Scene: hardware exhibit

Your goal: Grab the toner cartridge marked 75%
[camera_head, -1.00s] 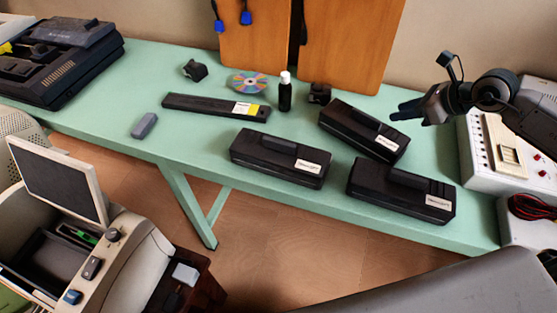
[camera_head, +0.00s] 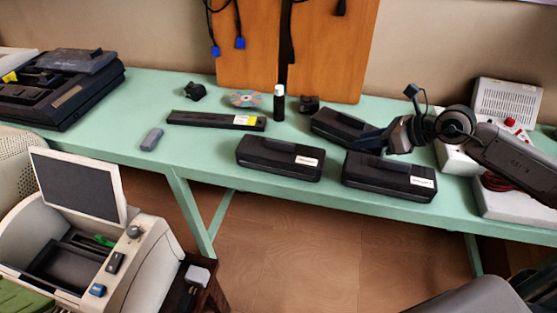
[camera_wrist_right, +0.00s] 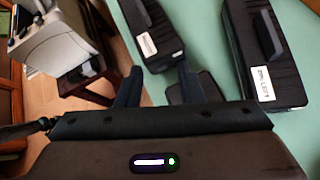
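Three black toner cartridges with white labels lie on the green table: front left (camera_head: 279,158), front right (camera_head: 388,177) and back (camera_head: 338,124). The label print is too small to read surely. My right gripper (camera_head: 374,139) overlaps the back cartridge's right end in the head view; contact cannot be told. The right wrist view shows its two fingers (camera_wrist_right: 158,87) apart, with nothing held between them. That view also shows one labelled cartridge ahead (camera_wrist_right: 152,32) and another at the right (camera_wrist_right: 262,55). A dark piece shows partly behind the right finger. My left gripper is not in view.
A long black cartridge (camera_head: 210,121), a disc (camera_head: 245,99), a small bottle (camera_head: 279,103) and a grey block (camera_head: 151,139) lie on the green table (camera_head: 205,158). White devices (camera_head: 508,103) stand at the right. A machine with a screen (camera_head: 78,186) is front left.

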